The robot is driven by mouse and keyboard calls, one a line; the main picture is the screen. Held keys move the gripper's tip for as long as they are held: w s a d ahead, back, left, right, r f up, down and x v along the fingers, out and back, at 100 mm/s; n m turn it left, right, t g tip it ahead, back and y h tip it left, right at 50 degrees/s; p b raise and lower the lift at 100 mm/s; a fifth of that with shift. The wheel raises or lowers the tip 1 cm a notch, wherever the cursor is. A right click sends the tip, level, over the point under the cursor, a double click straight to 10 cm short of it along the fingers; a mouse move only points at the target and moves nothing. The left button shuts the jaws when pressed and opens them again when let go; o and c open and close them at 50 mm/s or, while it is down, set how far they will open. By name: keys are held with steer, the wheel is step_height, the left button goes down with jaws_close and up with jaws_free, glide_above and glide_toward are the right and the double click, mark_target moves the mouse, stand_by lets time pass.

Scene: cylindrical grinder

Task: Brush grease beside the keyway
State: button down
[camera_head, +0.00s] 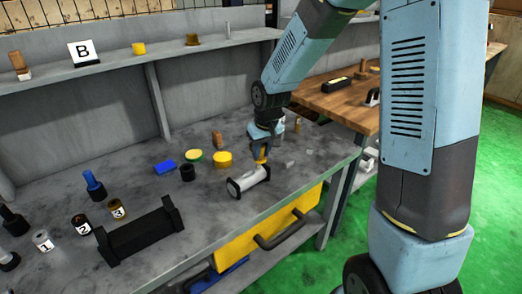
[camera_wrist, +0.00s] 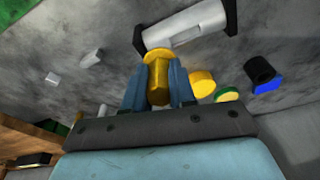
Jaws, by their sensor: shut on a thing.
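My gripper (camera_head: 262,150) is shut on a yellow brush-like tool (camera_wrist: 157,80), held between the two blue-grey fingers in the wrist view. A pale grey shaft (camera_head: 249,179) lies across a black stand with upright ends on the bench. The shaft also shows in the wrist view (camera_wrist: 185,24), just beyond the tool's tip. The tool is over the shaft's back side; I cannot tell whether they touch. The keyway and any grease are too small or hidden to make out. A yellow round tin (camera_head: 222,160) and a green-rimmed yellow tin (camera_head: 194,155) stand behind and left of the shaft.
A black cup (camera_head: 187,173) and a blue block (camera_head: 165,167) are left of the shaft. A long black cradle (camera_head: 140,235) and numbered pots (camera_head: 82,224) stand farther left. Small pale pieces (camera_head: 290,164) lie to the right. The bench's front edge is close to the shaft.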

steer(key=shift+f, duration=0.15)
steer(key=shift+w+a, duration=0.2)
steer(key=shift+a, duration=0.05)
stand_by(0.4)
steer(key=shift+s+d+f, duration=0.1)
steer(key=shift+d, duration=0.05)
steer(key=shift+s+d, duration=0.25)
steer(key=shift+s, duration=0.1)
steer(key=shift+w+a, duration=0.1)
steer(key=shift+w, duration=0.05)
steer(key=shift+w+a, duration=0.25)
steer(key=shift+w, duration=0.1)
steer(key=shift+s+d, duration=0.1)
stand_by(0.3)
steer(key=shift+s+d, duration=0.25)
steer(key=shift+s, duration=0.15)
